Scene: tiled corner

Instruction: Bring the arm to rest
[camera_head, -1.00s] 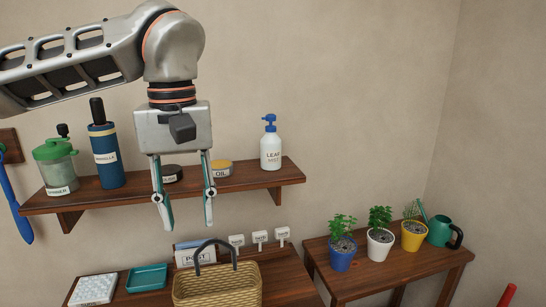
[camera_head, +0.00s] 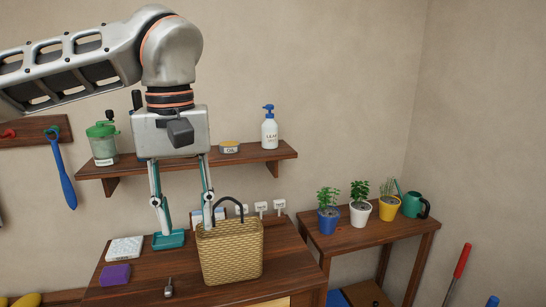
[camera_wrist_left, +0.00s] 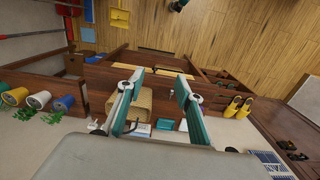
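My left arm comes in from the left in the head view. Its gripper (camera_head: 186,225) points straight down with its two fingers apart and nothing between them. It appears in front of the wall shelf and above the left part of the wooden table. In the left wrist view the same gripper (camera_wrist_left: 160,78) shows open, with the wicker basket (camera_wrist_left: 140,108) visible beyond its fingers. My right arm and gripper are not in view.
The table (camera_head: 150,275) bears the basket (camera_head: 230,255), a teal tray (camera_head: 168,241) and a purple block (camera_head: 115,276). Potted plants stand on a side table (camera_head: 350,240).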

